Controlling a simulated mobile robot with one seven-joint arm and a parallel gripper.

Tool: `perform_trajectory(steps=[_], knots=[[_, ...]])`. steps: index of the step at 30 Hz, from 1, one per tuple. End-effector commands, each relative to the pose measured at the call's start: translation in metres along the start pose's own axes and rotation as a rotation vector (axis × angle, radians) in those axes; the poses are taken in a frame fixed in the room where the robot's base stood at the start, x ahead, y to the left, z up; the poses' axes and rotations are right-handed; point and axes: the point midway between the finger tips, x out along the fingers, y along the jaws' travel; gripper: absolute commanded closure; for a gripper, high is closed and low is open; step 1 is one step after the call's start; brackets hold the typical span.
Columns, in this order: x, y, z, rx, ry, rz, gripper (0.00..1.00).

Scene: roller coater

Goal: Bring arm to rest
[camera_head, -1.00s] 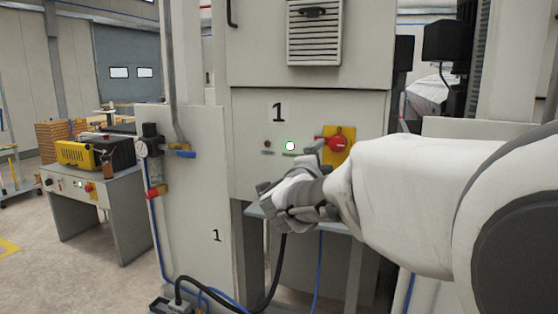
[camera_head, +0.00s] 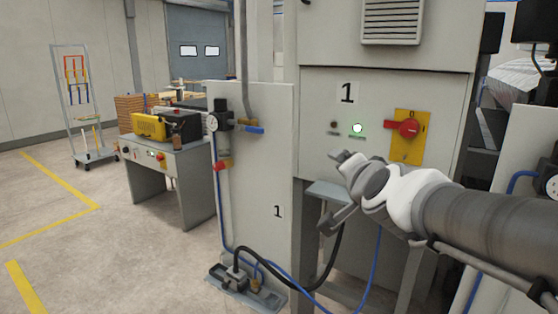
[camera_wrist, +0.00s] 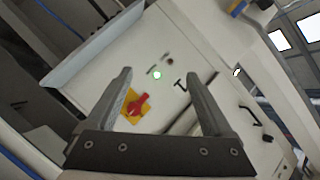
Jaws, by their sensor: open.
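My arm reaches in from the right in the head view. My gripper (camera_head: 335,190) is open and empty, in front of the machine's grey cabinet, below its control panel. In the wrist view my gripper (camera_wrist: 160,105) shows two fingers spread apart with nothing between them. The red rotary switch (camera_head: 407,129) on its yellow plate sits on the panel, up and right of my gripper. The red switch also shows in the wrist view (camera_wrist: 138,104), beyond the fingers. A lit green-white lamp (camera_head: 357,128) is left of the switch; it also shows in the wrist view (camera_wrist: 157,75).
A grey side panel (camera_head: 250,180) with a gauge, valves and hoses stands left of the gripper. A pedal (camera_head: 245,285) with a black cable lies on the floor. A table with a yellow machine (camera_head: 150,127) is further left. Open floor (camera_head: 100,250) lies at left.

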Motion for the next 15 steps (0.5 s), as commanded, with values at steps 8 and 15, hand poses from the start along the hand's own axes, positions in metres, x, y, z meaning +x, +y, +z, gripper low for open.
perform_trajectory(steps=[8, 15], knots=[[-0.08, 0.056, 0.077, -0.436, -0.384, 0.108, 0.14], [-0.16, 0.136, 0.112, -0.762, -0.671, 0.29, 0.14]])
